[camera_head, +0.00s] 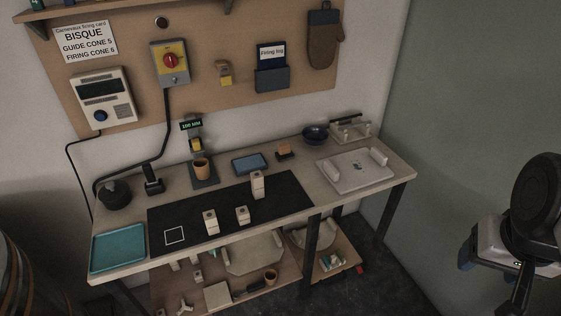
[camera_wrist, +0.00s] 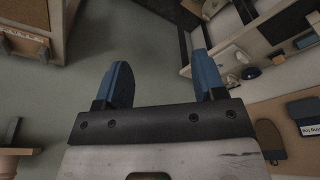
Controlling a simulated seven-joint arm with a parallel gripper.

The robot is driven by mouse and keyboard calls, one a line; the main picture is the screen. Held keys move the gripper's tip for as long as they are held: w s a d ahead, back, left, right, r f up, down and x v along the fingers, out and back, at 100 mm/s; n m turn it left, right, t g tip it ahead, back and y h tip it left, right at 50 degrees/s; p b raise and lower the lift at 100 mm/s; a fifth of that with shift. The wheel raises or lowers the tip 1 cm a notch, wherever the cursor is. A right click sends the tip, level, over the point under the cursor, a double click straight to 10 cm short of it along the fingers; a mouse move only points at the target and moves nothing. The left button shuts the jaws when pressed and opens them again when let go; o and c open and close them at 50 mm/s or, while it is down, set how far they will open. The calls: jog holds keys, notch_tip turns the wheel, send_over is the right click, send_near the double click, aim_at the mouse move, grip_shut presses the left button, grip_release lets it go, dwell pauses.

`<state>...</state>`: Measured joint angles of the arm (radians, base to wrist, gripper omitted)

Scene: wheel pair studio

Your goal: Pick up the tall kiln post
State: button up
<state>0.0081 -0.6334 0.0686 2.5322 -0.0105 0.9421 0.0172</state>
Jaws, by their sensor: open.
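Three pale kiln posts stand on the black mat (camera_head: 185,205) on the table. The tallest-looking kiln post (camera_head: 257,185) stands upright toward the back right of the mat. A middle-sized post (camera_head: 211,222) is at the front, and a short post (camera_head: 242,215) is just right of it. My gripper (camera_wrist: 165,80) is open and empty, its two blue fingers spread apart. In the head view my arm end shows at the right edge, well away from the table and the posts. I cannot make out the posts in the wrist view.
A teal tray (camera_head: 118,248) lies at the table's left end. A terracotta cup (camera_head: 201,169) stands on a gauge behind the mat, beside a blue tray (camera_head: 250,164). A white board (camera_head: 355,180) is on the right. A lower shelf (camera_head: 300,283) holds kiln pieces.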

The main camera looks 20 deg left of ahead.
aim_at(256, 174)
jog(key=shift+o, duration=0.4)
jog(key=w+a+f+n+t+y, duration=0.2)
jog(key=w+a+f+t, duration=0.15)
jog(key=w+a, duration=0.75)
jog(key=w+a+f+n+t+y, duration=0.1)
jog(key=w+a+f+n+t, duration=0.3)
jog(key=w+a, duration=0.75)
jog(key=w+a+f+n+y, duration=0.1)
jog(key=a+f+y, duration=0.1)
jog(key=a+f, duration=0.3)
jog(key=w+a+f+n+y, duration=0.1)
jog(key=a+f, duration=0.4)
jog(key=a, duration=0.8)
jog(key=w+a+f+n+y, duration=0.1)
jog(key=a+f+y, duration=0.2)
jog(key=a, duration=0.7)
notch_tip(256, 174, down, 3)
jog(key=shift+r+y, duration=0.15)
jog(key=shift+y, duration=0.25)
jog(key=shift+g, duration=0.25)
jog(key=shift+x, duration=1.25)
